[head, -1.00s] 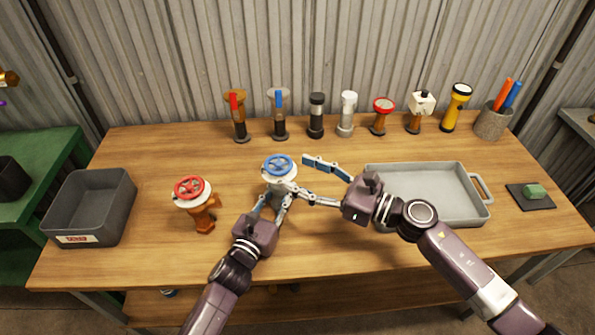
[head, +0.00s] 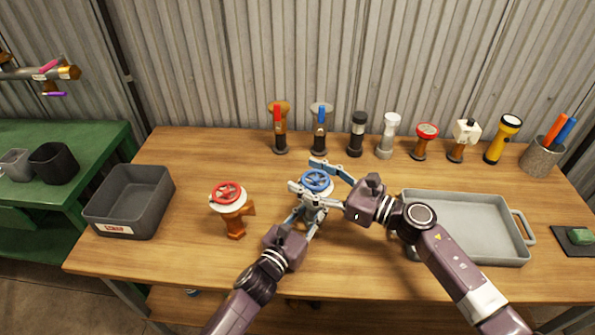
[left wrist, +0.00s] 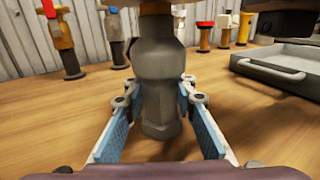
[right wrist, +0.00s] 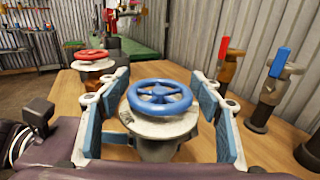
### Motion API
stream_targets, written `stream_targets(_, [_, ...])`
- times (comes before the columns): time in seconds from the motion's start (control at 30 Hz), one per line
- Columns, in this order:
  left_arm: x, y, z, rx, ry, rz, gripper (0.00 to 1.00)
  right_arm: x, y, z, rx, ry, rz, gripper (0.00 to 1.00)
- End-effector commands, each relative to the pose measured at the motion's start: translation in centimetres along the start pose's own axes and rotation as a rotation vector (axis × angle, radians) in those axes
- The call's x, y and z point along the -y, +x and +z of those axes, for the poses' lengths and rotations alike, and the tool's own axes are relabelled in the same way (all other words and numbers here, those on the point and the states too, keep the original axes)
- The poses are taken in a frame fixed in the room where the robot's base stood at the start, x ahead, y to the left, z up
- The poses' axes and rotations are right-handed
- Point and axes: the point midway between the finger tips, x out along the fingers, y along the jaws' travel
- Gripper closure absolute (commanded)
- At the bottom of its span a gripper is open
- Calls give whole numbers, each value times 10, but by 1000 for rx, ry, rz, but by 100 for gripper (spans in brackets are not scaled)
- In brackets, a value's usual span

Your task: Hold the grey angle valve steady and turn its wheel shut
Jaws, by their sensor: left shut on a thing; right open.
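The grey angle valve (left wrist: 158,75) with its blue wheel (head: 316,180) stands upright on the wooden table. My left gripper (head: 308,222) is shut on the valve's grey body from the front, below the wheel. In the left wrist view its blue pads (left wrist: 158,130) stand on both sides of the body. My right gripper (head: 320,178) is open at wheel height, with one finger behind the wheel and one in front. In the right wrist view the blue wheel (right wrist: 160,97) sits between its spread fingers, with gaps on both sides. The wheel's pale bonnet shows under it.
An orange valve with a red wheel (head: 228,193) stands to the left. A dark grey bin (head: 130,205) is at the far left. A grey tray (head: 470,257) lies on the right, beneath my right forearm. Several valves and torches line the back edge.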

Motion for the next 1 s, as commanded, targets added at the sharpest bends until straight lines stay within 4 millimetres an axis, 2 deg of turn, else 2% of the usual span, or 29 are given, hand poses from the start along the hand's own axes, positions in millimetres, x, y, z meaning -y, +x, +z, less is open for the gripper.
stream_targets(0.03, [-1,0,0,1,1,1,100,0,9,1,1,-1,0,40])
stream_targets(0.2, [-1,0,0,1,1,1,100,0,27,0,1,0,1,40])
stream_targets(0.57, [-1,0,0,1,1,1,100,0,32,0,-1,0,0,40])
stream_targets(0.93, [-1,0,1,1,1,1,100,0,32,0,-1,0,0,79])
stream_targets(1.0, [-1,0,0,1,1,2,100,0,32,0,-1,0,0,83])
